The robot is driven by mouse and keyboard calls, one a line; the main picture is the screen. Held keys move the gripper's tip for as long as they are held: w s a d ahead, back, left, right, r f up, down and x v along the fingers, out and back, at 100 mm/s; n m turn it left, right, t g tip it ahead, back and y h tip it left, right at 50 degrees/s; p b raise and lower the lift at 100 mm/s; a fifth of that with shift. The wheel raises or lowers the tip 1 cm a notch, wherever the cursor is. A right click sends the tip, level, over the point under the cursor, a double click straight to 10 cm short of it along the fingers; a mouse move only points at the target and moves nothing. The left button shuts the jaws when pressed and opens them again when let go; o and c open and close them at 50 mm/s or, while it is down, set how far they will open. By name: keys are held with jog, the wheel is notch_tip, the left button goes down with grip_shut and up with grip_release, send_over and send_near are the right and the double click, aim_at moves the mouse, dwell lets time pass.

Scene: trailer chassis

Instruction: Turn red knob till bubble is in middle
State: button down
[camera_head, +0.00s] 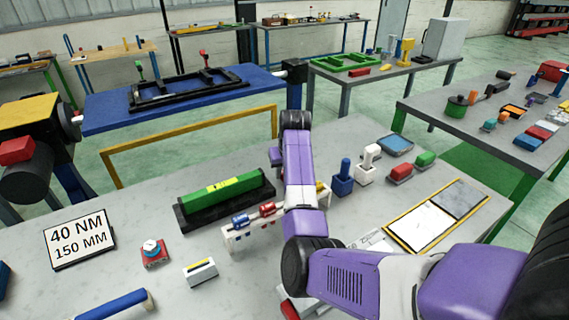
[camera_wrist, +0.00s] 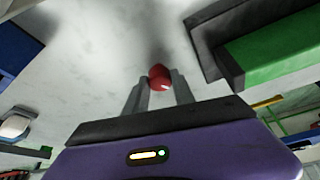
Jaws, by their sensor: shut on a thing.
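A green level (camera_head: 222,188) lies along a black base (camera_head: 228,203) on the near grey table. A yellow-green vial window (camera_head: 218,186) is on its top; the bubble is too small to make out. In the wrist view the green level (camera_wrist: 285,50) and its black base (camera_wrist: 205,50) show at upper right. The red knob (camera_wrist: 159,77) sits between the fingertips of my gripper (camera_wrist: 158,88), which is shut on it. The knob stands apart from the base in that view. My purple arm hides the knob and fingertips in the head view.
A rack with blue and red pieces (camera_head: 250,226) stands in front of the level. A 40 NM sign (camera_head: 80,240) and a red-based dial (camera_head: 154,252) are at left. Blue and white holders (camera_head: 343,180) and a yellow-edged tray (camera_head: 398,239) are right of my arm.

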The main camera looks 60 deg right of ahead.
jog(key=shift+n+t+y+p, duration=0.3)
jog(key=shift+n+p, duration=0.55)
jog(key=shift+n, duration=0.15)
jog(key=c, duration=1.1)
grip_release()
jog(key=shift+o, duration=0.2)
jog(key=v, duration=0.7)
jog(key=shift+s+r+b, duration=0.2)
jog(key=shift+r+b, duration=0.1)
jog(key=shift+r, duration=0.05)
